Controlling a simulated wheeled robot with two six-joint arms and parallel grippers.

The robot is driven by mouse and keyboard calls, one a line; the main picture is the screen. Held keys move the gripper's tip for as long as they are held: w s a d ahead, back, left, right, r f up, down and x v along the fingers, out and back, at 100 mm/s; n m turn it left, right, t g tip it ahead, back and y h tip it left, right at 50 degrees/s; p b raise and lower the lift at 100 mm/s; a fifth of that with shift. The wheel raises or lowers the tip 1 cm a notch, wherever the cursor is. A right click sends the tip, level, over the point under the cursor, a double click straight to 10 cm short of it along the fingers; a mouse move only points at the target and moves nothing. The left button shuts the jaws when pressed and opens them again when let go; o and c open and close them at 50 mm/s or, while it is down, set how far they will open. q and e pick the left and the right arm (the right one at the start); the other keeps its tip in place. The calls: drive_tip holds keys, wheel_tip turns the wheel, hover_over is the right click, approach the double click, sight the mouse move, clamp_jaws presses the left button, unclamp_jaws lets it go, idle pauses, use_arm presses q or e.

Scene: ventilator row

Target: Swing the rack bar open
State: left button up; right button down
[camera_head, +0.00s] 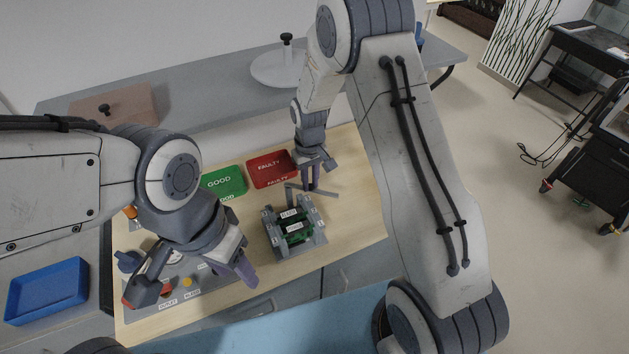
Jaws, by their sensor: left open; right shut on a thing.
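The grey rack (314,240) stands on the wooden bench top and holds green circuit boards (292,226) with small white labels. The thin grey rack bar (325,193) shows at the rack's far side, angled away from the boards. My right gripper (311,186) reaches down from above and is shut on the bar; its fingers hide part of it. My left gripper (197,284) is open and empty over the front left of the bench, its fingers spread wide above a labelled panel.
A green GOOD tray (222,183) and a red FAULTY tray (271,169) lie behind the rack. The grey panel (215,283) carries coloured knobs. A blue tray (46,290) sits at the far left. Bare bench top (355,215) lies right of the rack.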

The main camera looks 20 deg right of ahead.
sight(310, 184)
drive_tip(key=shift+r, duration=0.1)
drive_tip(key=c, duration=0.8)
unclamp_jaws()
drive_tip(key=shift+o, duration=0.2)
drive_tip(key=shift+r, duration=0.4)
wheel_tip(310, 184, up, 5)
drive_tip(key=shift+r+b, duration=0.15)
drive_tip(key=shift+b, duration=0.95)
drive_tip(key=shift+r, duration=0.65)
